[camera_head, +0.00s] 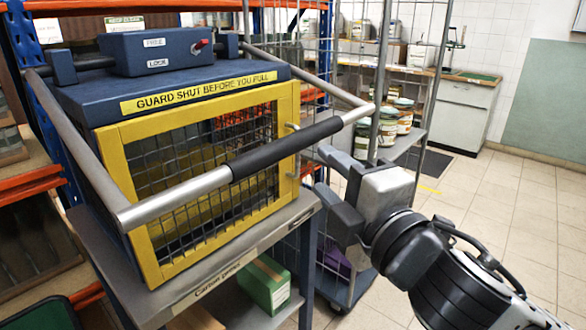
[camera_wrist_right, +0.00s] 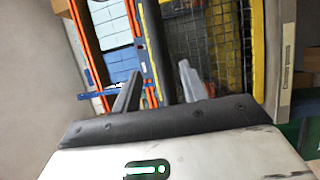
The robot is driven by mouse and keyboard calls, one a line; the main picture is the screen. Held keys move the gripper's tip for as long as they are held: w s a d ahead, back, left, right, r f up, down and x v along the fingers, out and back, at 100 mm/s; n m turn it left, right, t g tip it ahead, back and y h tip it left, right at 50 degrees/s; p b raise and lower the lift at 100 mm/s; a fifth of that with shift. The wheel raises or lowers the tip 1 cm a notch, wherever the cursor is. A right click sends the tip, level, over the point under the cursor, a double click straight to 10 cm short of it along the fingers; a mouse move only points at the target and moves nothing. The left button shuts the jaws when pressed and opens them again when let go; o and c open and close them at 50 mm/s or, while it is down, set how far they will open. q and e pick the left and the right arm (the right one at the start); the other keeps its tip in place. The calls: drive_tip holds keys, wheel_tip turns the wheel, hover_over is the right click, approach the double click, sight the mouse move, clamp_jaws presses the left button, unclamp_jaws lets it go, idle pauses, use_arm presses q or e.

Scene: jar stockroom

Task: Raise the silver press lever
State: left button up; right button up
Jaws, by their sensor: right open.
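The silver press lever (camera_head: 180,198) is a U-shaped bar on the blue-topped press. Its crossbar slants in front of the yellow mesh guard, with a black grip (camera_head: 285,150) at its middle. My right gripper (camera_head: 334,182) is open, to the right of the grip and a little below the bar's right end. In the right wrist view, the dark grip (camera_wrist_right: 155,45) runs lengthwise ahead, between the lines of the two open fingers (camera_wrist_right: 157,88). No contact with the lever shows. The left gripper is out of view.
The yellow guard (camera_head: 115,180) looks shut behind the lever. A blue box (camera_head: 155,52) marked FREE and LOCK, with a red-tipped switch, sits on the press. A green carton (camera_head: 265,285) is on the shelf below. A wheeled rack of jars (camera_head: 388,130) stands behind; floor at right is clear.

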sight(297, 145)
drive_tip(key=p+x, duration=0.1)
drive_tip(key=x, duration=0.9)
drive_tip(key=shift+w+a+p, duration=0.3)
clamp_jaws()
drive_tip(key=shift+r, duration=0.2)
